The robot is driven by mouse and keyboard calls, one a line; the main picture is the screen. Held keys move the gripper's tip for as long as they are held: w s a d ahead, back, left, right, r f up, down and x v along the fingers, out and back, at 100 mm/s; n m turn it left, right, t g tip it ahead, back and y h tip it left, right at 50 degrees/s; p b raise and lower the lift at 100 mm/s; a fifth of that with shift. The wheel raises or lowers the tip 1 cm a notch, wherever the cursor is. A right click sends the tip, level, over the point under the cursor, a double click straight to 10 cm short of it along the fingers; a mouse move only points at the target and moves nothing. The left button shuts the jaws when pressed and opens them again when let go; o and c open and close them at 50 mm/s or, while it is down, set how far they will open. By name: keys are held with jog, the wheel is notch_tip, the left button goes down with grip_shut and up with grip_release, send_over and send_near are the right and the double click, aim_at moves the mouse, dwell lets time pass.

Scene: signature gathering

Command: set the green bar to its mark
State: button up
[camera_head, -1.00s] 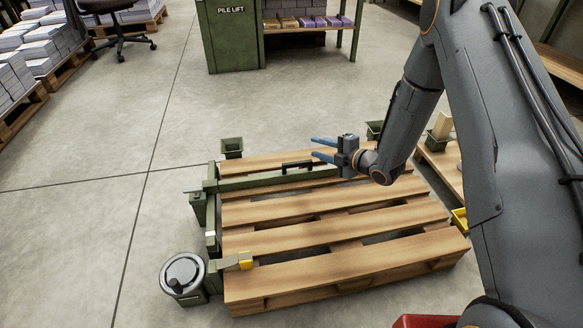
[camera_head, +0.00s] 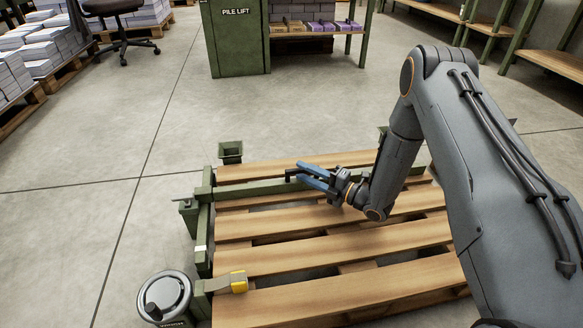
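The green bar (camera_head: 250,188) lies across the back of the wooden pallet, its left end by a green side rail (camera_head: 203,228). A black handle (camera_head: 290,173) stands on the bar. My gripper (camera_head: 299,170) has its two blue fingers at the handle, one farther back and one nearer. The fingers look apart, and they hide part of the handle and bar. I cannot tell whether they touch the handle. A small white mark (camera_head: 201,248) shows on the side rail, nearer the camera than the bar.
A yellow-tipped arm (camera_head: 238,282) reaches over the pallet's (camera_head: 330,252) front left, beside a round metal-topped unit (camera_head: 166,294). A small green bin (camera_head: 230,151) stands behind the pallet. A pile lift (camera_head: 237,40) is farther back.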

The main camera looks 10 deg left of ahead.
jog(key=b+x, duration=0.1)
jog(key=x, duration=0.2)
jog(key=shift+w+a+f+b, duration=0.1)
jog(key=shift+w+a+b, duration=0.1)
jog(key=shift+w+b, duration=0.2)
jog(key=shift+b+x, duration=0.3)
jog(key=shift+x, duration=0.55)
jog(key=shift+s, duration=0.1)
jog(key=shift+c, duration=0.2)
grip_shut()
